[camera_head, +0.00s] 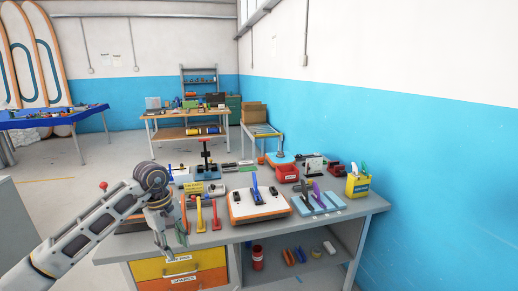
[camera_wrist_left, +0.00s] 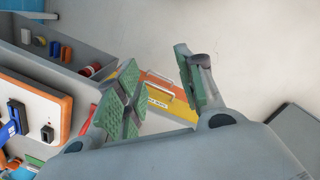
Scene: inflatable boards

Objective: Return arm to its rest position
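My left arm (camera_head: 95,225) comes in from the left, its wrist bent so that the hand hangs down. My left gripper (camera_head: 172,242) is at the front left edge of the grey workbench (camera_head: 330,216), close to the upright red and yellow tools. In the left wrist view the gripper (camera_wrist_left: 158,92) shows two green-padded fingers spread apart, with nothing between them. Behind the gap are the bench's drawers, seen at a distance. My right gripper is in neither view.
A white and orange device (camera_head: 258,207) with a blue piece stands mid-bench. A red bin (camera_head: 288,173) and a yellow holder (camera_head: 358,185) are farther right. Open floor (camera_head: 60,180) lies left of the bench.

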